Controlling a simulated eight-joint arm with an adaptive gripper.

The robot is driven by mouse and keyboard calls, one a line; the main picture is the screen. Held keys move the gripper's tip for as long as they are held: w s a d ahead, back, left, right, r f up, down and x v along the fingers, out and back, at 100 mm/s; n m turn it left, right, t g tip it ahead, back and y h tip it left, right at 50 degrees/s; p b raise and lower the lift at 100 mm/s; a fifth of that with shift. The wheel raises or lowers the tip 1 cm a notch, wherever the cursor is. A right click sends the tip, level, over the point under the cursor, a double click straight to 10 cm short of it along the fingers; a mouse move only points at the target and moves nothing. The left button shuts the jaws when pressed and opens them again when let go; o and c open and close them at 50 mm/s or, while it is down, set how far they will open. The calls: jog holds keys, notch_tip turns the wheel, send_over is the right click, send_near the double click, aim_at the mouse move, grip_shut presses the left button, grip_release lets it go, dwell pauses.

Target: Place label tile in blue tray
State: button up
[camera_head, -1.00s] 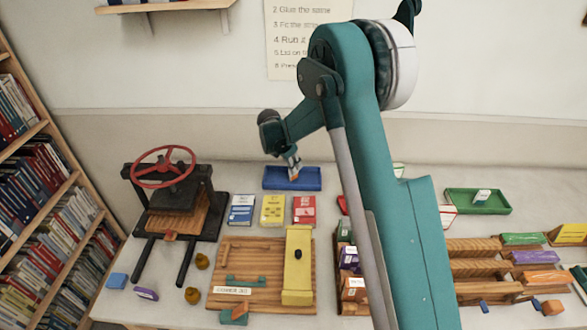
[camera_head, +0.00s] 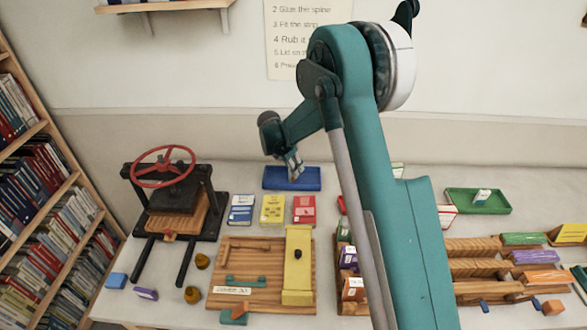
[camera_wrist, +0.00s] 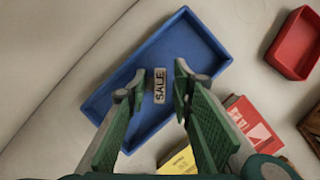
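The label tile (camera_wrist: 159,86), a small pale strip reading "SALE", is in the wrist view, inside the outline of the blue tray (camera_wrist: 186,42). It seems to lie on the tray's floor. My gripper (camera_wrist: 160,82) is open, with one fingertip on each side of the tile and a gap to both. In the head view, my gripper (camera_head: 296,173) is over the blue tray (camera_head: 274,182) at the back of the table. The tile cannot be made out there.
A press (camera_head: 172,195) with a red wheel stands at left. A wooden board (camera_head: 245,262) lies nearer the front. A green tray (camera_head: 460,203) is at right.

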jog(key=shift+r, duration=0.2)
jog(key=p+v, duration=0.1)
jog(key=v, duration=1.1)
dwell(0.7)
jog(key=s+d+r+m+t+y, duration=0.1)
jog(key=s+d+r+m+y, duration=0.1)
jog(key=s+d+r+m, duration=1.35)
jog(key=s+d+m+t, duration=0.1)
jog(key=s+d+m, duration=0.2)
jog(key=s, duration=0.8)
jog(key=s+d+r+m+t, duration=0.1)
jog(key=s+d+m, duration=0.3)
jog(key=s, duration=0.7)
jog(key=s+d+m+t+y, duration=0.1)
jog(key=s+d+m, duration=0.3)
jog(key=s, duration=0.7)
jog(key=shift+d+r, duration=0.35)
jog(key=shift+d, duration=0.8)
